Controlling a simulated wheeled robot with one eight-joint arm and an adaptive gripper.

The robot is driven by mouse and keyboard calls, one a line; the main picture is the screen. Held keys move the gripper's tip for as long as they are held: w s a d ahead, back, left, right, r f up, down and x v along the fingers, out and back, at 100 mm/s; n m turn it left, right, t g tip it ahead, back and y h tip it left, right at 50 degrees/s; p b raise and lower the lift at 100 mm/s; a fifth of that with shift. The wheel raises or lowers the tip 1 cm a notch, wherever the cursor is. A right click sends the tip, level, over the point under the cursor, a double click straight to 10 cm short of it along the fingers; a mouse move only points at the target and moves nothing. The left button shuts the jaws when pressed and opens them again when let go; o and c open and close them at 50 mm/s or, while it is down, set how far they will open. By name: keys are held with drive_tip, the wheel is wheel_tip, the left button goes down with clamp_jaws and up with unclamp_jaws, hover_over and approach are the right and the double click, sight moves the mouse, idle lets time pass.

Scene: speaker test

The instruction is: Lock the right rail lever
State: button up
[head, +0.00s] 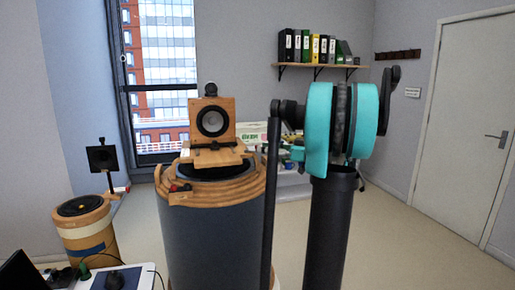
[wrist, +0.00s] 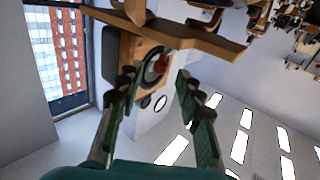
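A wooden speaker box (head: 212,121) with a round black driver stands on a wooden plate (head: 215,157) above a large dark cylinder (head: 218,235). A dark bar or rail (head: 214,146) runs across below the box. A small red-and-black part (head: 180,187), perhaps a lever, sits at the front left of the wooden ring. I cannot identify the right rail lever surely. In the wrist view, which looks upside down, my gripper (wrist: 154,78) is open and empty. A red knob-like part (wrist: 160,64) shows between its fingertips; contact cannot be told. The gripper is not discernible in the head view.
A shelf of binders (head: 318,66) hangs on the back wall. Open floor lies at right before the door (head: 478,120).

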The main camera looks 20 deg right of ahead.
drive_tip(key=shift+x, duration=2.05)
clamp_jaws()
